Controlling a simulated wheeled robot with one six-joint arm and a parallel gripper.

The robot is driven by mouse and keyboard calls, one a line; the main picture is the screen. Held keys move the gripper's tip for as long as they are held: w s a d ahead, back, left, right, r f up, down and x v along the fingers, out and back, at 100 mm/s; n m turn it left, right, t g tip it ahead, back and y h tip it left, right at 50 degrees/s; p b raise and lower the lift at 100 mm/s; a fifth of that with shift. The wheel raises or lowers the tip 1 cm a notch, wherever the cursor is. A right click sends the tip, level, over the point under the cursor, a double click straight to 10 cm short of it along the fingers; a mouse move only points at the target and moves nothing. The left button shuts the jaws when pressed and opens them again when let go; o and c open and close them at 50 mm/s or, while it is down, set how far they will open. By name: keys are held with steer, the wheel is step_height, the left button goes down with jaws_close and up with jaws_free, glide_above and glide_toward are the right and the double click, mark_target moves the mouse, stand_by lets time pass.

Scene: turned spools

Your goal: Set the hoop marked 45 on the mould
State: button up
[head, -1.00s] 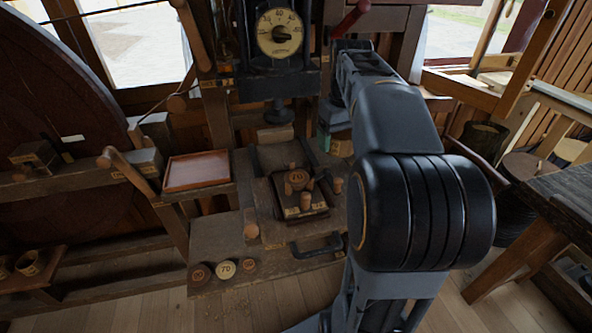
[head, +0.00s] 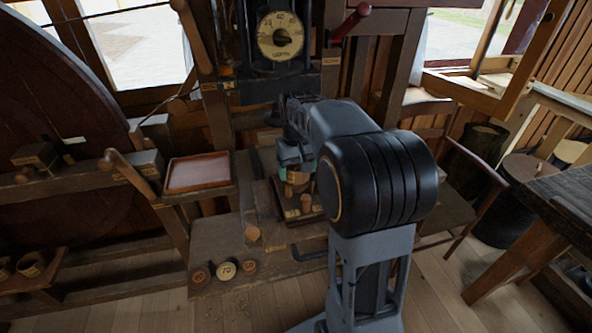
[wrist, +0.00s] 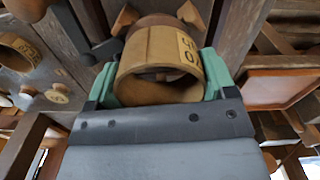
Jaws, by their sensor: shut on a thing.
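My gripper (wrist: 158,82) is shut on a pale wooden hoop (wrist: 160,62), with green fingers on both sides of it. In the head view the gripper (head: 294,172) is low over the dark mould plate (head: 312,215), and my arm hides part of that plate. A brown round piece (wrist: 160,19) shows just beyond the hoop in the wrist view. I cannot tell whether the hoop is around it or apart from it. A wooden peg (head: 306,203) stands on the plate.
Round discs, one marked 70 (head: 227,270), lie at the bench's front edge. Another hoop (wrist: 18,52) shows at the left of the wrist view. Hoops (head: 30,264) sit on a low shelf at left. A press with a dial (head: 280,36) stands behind; a reddish tray (head: 198,173) is left.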

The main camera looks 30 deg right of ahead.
steer(key=shift+f, duration=0.35)
steer(key=shift+f, duration=0.3)
steer(key=o, duration=0.8)
step_height(320, 180, up, 13)
steer(key=shift+f+p, duration=0.15)
steer(key=shift+p, duration=0.3)
stand_by(0.6)
